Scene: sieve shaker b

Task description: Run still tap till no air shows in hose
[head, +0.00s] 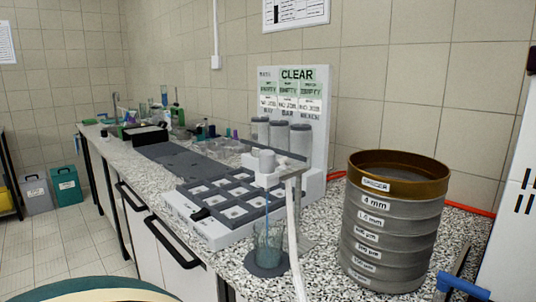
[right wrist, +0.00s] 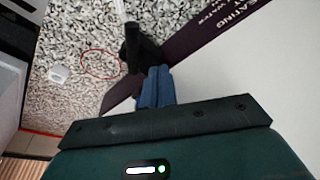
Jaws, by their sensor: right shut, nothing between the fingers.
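In the right wrist view, my right gripper (right wrist: 154,72) shows as two blue fingers pressed together, with nothing between them. Its tips are close to a black, tap-like part (right wrist: 140,48); I cannot tell if they touch it. A dark panel (right wrist: 205,22) with partly cut-off white lettering, "EATING" and "WATER", lies beside this part. A thin red loop (right wrist: 103,77), perhaps hose, lies on the speckled counter. In the head view, a red line (head: 470,209), also perhaps hose, runs along the wall. No air inside it can be made out. My left gripper is not in view.
A tall sieve stack (head: 392,225) stands at the counter's right, near a white cabinet (head: 510,225). Bottles crowd the far counter.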

